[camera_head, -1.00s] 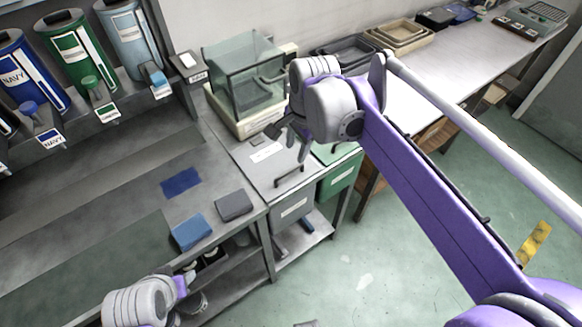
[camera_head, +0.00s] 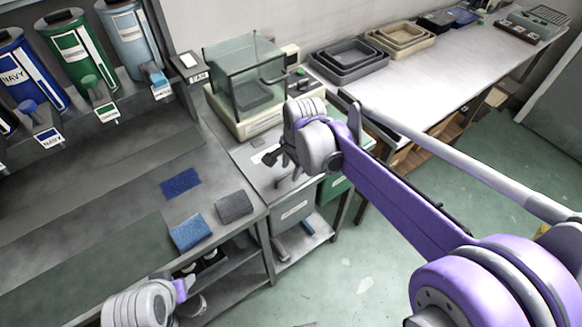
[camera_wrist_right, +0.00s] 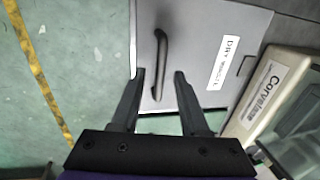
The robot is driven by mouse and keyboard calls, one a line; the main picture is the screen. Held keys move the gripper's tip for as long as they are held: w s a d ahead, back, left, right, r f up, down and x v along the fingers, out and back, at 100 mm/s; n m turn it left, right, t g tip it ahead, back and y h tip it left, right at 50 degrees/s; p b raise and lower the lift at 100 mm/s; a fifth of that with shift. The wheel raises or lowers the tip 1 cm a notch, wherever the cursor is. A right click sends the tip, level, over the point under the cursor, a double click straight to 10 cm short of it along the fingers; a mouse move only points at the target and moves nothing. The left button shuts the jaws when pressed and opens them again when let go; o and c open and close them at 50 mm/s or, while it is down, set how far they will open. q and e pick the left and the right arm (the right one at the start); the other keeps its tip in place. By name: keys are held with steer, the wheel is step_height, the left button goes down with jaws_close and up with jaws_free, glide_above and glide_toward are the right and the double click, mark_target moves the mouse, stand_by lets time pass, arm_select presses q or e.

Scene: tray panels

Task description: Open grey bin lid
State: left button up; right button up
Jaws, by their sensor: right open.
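The grey bin (camera_head: 291,209) sits in the bench with its flat grey lid (camera_head: 258,172) down, partly hidden by my right arm in the head view. The lid (camera_wrist_right: 205,35) fills the upper middle of the right wrist view, with a dark bar handle (camera_wrist_right: 161,45) and a white label (camera_wrist_right: 223,62). My right gripper (camera_wrist_right: 160,74) is open over the lid, its two fingertips on either side of the handle's lower part. I cannot tell whether they touch it. In the head view my right gripper (camera_head: 277,158) hangs above the lid. My left gripper is not in view; only my left wrist shows.
A glass-sided balance (camera_head: 245,85) marked "Corvelec" stands right behind the lid; its base (camera_wrist_right: 268,95) is close to the right finger. A green bin (camera_head: 333,190) is beside the grey one. Blue (camera_head: 190,232) and grey (camera_head: 234,206) pads lie on the bench.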

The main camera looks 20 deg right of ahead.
jaws_close()
stand_by(1.3)
